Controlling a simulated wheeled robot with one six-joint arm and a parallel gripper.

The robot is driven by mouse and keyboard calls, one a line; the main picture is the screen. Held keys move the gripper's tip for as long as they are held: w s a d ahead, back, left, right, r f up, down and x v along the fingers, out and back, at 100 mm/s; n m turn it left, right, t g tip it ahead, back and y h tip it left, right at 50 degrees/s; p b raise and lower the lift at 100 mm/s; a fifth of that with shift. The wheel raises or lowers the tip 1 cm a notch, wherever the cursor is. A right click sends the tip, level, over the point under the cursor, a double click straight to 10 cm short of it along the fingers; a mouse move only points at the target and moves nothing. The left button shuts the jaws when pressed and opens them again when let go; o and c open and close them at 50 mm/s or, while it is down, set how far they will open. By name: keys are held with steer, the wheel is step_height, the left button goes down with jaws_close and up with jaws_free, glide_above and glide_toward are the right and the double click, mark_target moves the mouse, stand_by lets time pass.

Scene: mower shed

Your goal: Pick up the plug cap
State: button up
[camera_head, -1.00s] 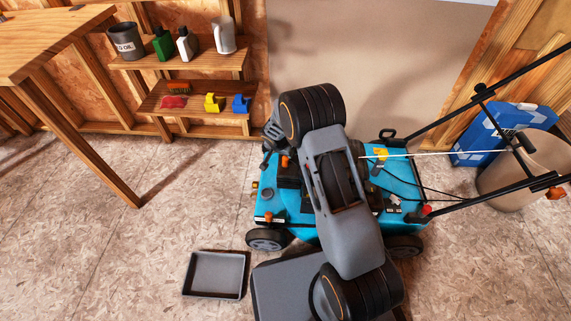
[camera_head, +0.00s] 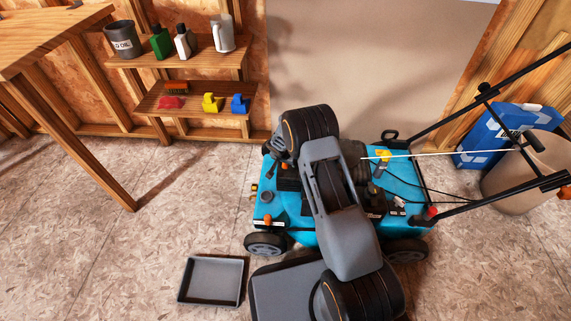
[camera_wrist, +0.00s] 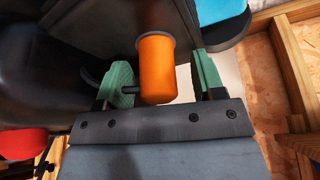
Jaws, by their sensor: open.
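The plug cap (camera_wrist: 157,68) is an orange cylinder with a rounded rim, in the middle of the wrist view. A short dark stub sticks out from its left side. My gripper (camera_wrist: 162,82) is open, with one green finger pad on each side of the cap. A gap shows on the right; on the left the stub reaches toward the pad, and I cannot tell whether they touch. In the head view my arm hangs over the blue mower (camera_head: 402,180) and hides much of its engine. My gripper is mostly hidden there.
Dark engine housing surrounds the cap. A grey tray (camera_head: 214,279) lies on the floor left of the mower. Shelves (camera_head: 190,98) with bottles and small items stand on the back wall. The mower's handle (camera_head: 480,97) and a beige bin (camera_head: 530,175) are at right.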

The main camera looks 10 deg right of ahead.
jaws_close()
stand_by(0.6)
steer(key=shift+r, duration=0.1)
steer(key=shift+r+p, duration=0.45)
steer(key=shift+r, duration=0.1)
step_height(320, 180, up, 2)
steer(key=shift+r+p, duration=0.1)
steer(key=shift+p, duration=0.6)
steer(key=s+r+p, duration=0.3)
steer(key=s+r, duration=1)
steer(key=s, duration=0.1)
steer(key=shift+a+r+p, duration=0.3)
steer(key=shift+a+p, duration=0.05)
steer(key=shift+a, duration=0.05)
